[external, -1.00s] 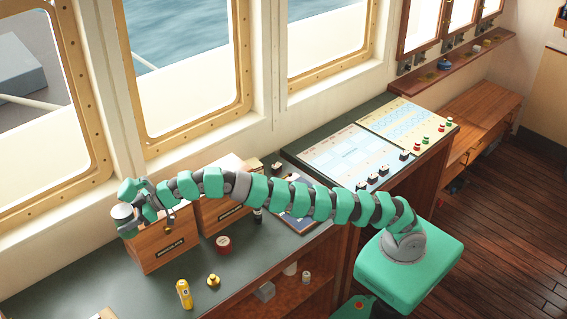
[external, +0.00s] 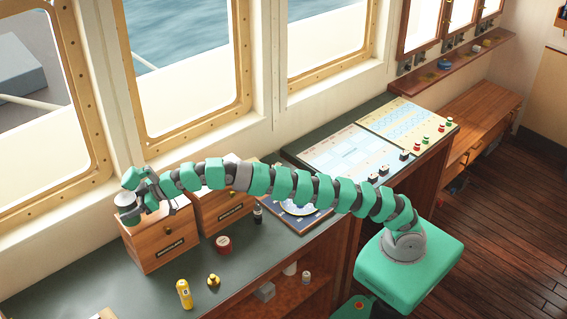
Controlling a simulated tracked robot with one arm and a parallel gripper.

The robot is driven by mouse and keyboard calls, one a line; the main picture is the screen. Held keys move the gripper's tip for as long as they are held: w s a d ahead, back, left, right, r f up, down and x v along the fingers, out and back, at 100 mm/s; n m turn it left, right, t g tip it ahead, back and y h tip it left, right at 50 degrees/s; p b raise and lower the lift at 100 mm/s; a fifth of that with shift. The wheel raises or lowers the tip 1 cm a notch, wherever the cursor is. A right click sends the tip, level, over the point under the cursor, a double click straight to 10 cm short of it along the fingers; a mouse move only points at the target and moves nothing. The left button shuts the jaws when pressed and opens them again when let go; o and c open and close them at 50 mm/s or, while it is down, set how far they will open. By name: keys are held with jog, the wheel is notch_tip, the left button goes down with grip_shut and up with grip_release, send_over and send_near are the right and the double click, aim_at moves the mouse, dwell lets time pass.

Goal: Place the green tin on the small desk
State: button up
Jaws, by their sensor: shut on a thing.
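My gripper (external: 138,204) is at the left end of my long green arm, over the wooden box on the counter.
Two wooden boxes (external: 165,243) stand on the dark counter (external: 95,270). A red tin (external: 223,244), a yellow bottle (external: 184,294) and a small brass item (external: 213,280) are in front. A chart console (external: 345,155) with small knobs lies between the counter and the desk. A shelf (external: 455,68) hangs above.

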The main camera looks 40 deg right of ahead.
jog(key=w+d+m+t+h, duration=0.2)
jog(key=w+d, duration=0.4)
jog(key=d, duration=0.5)
jog(key=w+d+m+t+h, duration=0.2)
jog(key=w+d, duration=0.5)
jog(key=d, duration=0.4)
jog(key=shift+w+d+m+t, duration=0.3)
jog(key=shift+m+t, duration=0.2)
jog(key=shift+m, duration=0.2)
jog(key=shift+d, duration=0.1)
